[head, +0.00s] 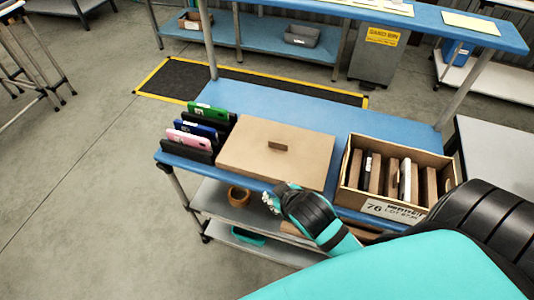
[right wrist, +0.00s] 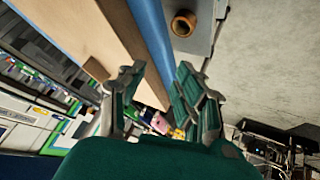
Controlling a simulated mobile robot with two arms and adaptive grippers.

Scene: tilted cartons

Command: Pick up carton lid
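The carton lid (head: 250,157) is a flat brown board with a small raised block handle (head: 278,146), lying on the blue table. It also shows in the right wrist view (right wrist: 95,25). The open carton (head: 424,211) stands to its right, with brown dividers and a few upright dark and white items inside. My right gripper (head: 268,200) is at the lid's near edge, by the table's front. In the right wrist view its fingers (right wrist: 158,80) are apart with nothing held, beside the lid's edge. I cannot tell whether they touch it. My left gripper is out of view.
Green, blue and pink phones (head: 198,133) stand in a dark rack left of the lid. A raised blue shelf (head: 350,18) runs behind the table.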

